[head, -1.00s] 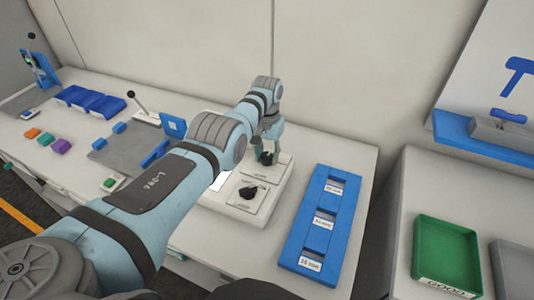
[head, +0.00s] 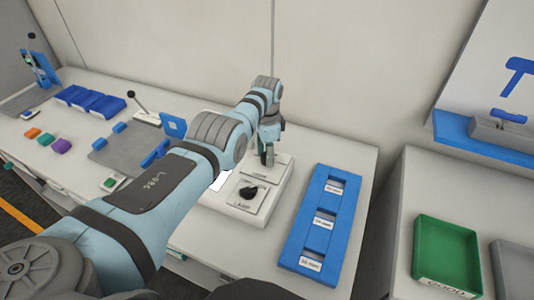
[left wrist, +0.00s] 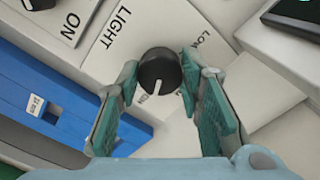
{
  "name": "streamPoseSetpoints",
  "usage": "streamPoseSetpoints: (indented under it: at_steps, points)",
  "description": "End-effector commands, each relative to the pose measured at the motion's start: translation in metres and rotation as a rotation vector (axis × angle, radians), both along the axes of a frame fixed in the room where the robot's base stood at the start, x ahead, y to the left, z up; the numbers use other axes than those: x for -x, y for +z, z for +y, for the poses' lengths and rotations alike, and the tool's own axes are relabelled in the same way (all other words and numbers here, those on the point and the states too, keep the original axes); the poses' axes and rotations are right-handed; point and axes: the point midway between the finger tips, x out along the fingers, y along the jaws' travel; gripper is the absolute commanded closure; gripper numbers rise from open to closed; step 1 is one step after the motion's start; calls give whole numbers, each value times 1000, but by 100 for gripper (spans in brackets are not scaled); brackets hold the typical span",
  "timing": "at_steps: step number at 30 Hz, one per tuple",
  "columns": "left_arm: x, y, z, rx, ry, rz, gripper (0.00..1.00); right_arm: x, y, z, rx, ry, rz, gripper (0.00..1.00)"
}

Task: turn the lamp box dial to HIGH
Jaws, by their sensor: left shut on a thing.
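The lamp box (head: 282,192) is a low white box on the bench with two black dials. Its rear dial (left wrist: 160,72) is round with a white pointer mark. In the left wrist view the mark points down and slightly left, beside a partly hidden label. LOW is printed at its upper right and LIGHT at its left. My left gripper (head: 267,158) is shut on this dial from above, with a green-padded finger on each side (left wrist: 159,75). The front dial (head: 249,192) stands apart from the gripper, with ON printed beside it. My right gripper is not in view.
A blue slotted tray (head: 293,245) lies right of the lamp box. A green bin (head: 447,255) stands on the separate right-hand bench. Blue bins (head: 88,101) and coloured blocks (head: 45,138) are at the left. The wall is close behind the gripper.

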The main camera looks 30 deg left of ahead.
Motion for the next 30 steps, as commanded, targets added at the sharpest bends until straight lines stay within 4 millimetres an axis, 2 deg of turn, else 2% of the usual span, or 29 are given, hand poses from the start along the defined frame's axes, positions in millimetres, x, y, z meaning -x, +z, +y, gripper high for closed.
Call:
streamPoseSetpoints:
  at_steps: [9, 22, 23, 24, 27, 30]
  points:
    - [4, -4, -2, 4, -99, 14, 94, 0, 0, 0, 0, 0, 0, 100]
    - [4, -5, -2, 4, -110, 14, 94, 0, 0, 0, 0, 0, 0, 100]
    - [4, -5, -2, 4, -110, 14, 65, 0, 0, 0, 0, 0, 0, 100]
    - [4, -5, -2, 4, -110, 14, 58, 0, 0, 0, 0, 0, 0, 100]
    - [3, -4, -1, 3, -109, 11, 46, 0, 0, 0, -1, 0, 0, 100]
    - [2, -3, -1, 2, -109, 7, 46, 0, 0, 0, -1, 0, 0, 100]
